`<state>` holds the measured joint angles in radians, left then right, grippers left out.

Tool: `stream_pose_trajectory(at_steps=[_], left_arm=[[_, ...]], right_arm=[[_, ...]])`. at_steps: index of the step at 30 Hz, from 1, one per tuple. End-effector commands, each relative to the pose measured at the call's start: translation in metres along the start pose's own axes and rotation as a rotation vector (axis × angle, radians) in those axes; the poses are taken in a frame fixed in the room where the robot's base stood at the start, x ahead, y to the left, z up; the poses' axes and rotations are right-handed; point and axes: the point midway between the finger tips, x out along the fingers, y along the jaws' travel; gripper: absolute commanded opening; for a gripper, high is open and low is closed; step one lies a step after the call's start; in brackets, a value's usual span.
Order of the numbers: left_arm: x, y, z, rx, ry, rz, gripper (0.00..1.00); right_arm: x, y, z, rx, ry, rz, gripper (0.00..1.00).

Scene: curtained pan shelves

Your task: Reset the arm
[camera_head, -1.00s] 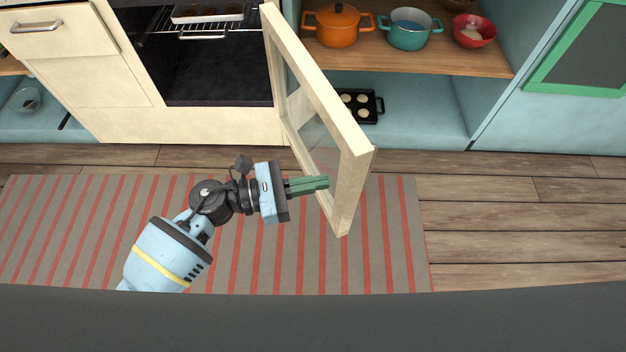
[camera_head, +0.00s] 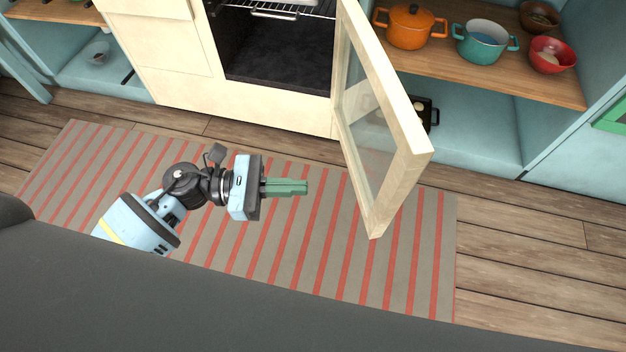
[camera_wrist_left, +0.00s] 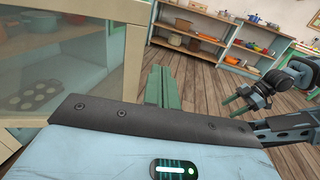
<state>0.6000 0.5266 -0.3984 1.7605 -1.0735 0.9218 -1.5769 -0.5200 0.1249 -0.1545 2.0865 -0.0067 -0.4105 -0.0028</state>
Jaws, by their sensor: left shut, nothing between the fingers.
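My left arm comes in from the left in the head view. Its gripper (camera_head: 306,187) has green fingers pressed together with nothing between them. It is over the striped rug, left of the open glass-paned oven door (camera_head: 408,150) and apart from it. In the left wrist view the shut green fingers (camera_wrist_left: 160,72) point away from me, with the door's pale frame (camera_wrist_left: 133,60) close on their left. My right gripper (camera_wrist_left: 238,103) shows small at the right of that view; its finger gap is unclear.
The oven (camera_head: 275,55) stands open behind the door. Right of it, a shelf (camera_head: 470,70) holds an orange pot (camera_head: 408,28), a teal pot (camera_head: 484,42) and a red bowl (camera_head: 552,54). A dark muffin tin (camera_head: 428,112) sits below. The rug (camera_head: 300,250) is clear.

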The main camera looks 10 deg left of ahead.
Motion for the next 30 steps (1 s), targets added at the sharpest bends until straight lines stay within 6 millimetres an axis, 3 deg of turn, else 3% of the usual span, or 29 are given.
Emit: stream_pose_trajectory(at_steps=[15,19,23,25,30], left_arm=[[-0.006,-0.002,0.000,-0.003,-0.001,0.001,0.00],[-0.005,-0.006,-0.002,-0.104,-0.040,0.044,0.00],[-0.006,-0.015,-0.010,-0.421,-0.161,0.178,0.00],[-0.012,-0.020,-0.018,-0.664,-0.255,0.277,0.00],[-0.041,-0.038,-0.057,-1.290,-0.512,0.526,0.00]], right_arm=[[0.000,-0.002,0.004,0.008,-0.008,0.000,0.59],[0.000,-0.002,0.005,0.009,-0.010,0.000,0.59],[0.000,-0.002,0.006,0.009,-0.011,0.000,0.59],[0.000,-0.002,0.006,0.009,-0.011,0.000,0.59],[0.000,-0.002,0.006,0.008,-0.011,-0.001,0.59]])
